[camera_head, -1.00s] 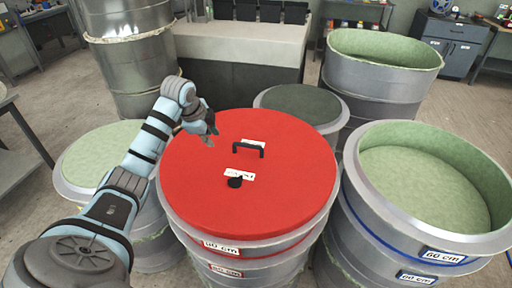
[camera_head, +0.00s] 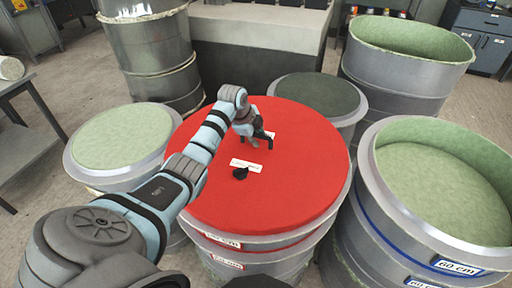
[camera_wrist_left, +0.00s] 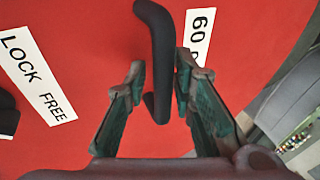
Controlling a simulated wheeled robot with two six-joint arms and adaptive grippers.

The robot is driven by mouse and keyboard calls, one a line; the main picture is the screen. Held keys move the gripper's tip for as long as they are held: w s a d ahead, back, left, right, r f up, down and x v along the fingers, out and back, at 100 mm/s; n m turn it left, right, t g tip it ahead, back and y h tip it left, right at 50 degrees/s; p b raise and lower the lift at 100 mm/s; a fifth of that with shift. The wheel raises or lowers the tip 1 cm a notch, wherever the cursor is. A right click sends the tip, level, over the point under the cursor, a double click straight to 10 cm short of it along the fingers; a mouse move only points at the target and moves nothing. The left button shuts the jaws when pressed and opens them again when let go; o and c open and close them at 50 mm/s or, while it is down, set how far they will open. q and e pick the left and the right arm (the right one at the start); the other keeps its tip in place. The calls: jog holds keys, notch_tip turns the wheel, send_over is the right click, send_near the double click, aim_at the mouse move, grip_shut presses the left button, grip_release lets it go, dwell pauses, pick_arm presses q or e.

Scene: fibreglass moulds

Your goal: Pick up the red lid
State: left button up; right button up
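The red lid (camera_head: 300,185) lies flat on a metal drum mould in the middle of the head view. Its black bar handle (camera_wrist_left: 157,40) shows clearly in the left wrist view but is mostly hidden by the gripper in the head view. My left gripper (camera_head: 257,140) is over the lid at the handle. In the left wrist view, its fingers (camera_wrist_left: 160,80) are apart, one on each side of the handle, with gaps visible. A black knob (camera_head: 240,173) with a "LOCK FREE" label (camera_wrist_left: 38,75) sits on the lid nearer me. My right gripper is out of view.
A mould with a pale green top (camera_head: 120,150) stands at left and a dark-topped one (camera_head: 320,95) behind the lid. Open green-lined moulds stand at right (camera_head: 440,190) and back right (camera_head: 405,75). They crowd closely around the lid. Space above the lid is clear.

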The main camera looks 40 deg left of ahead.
pick_arm(q)
jog(key=shift+s, duration=0.15)
grip_shut()
jog(key=shift+r, duration=0.2)
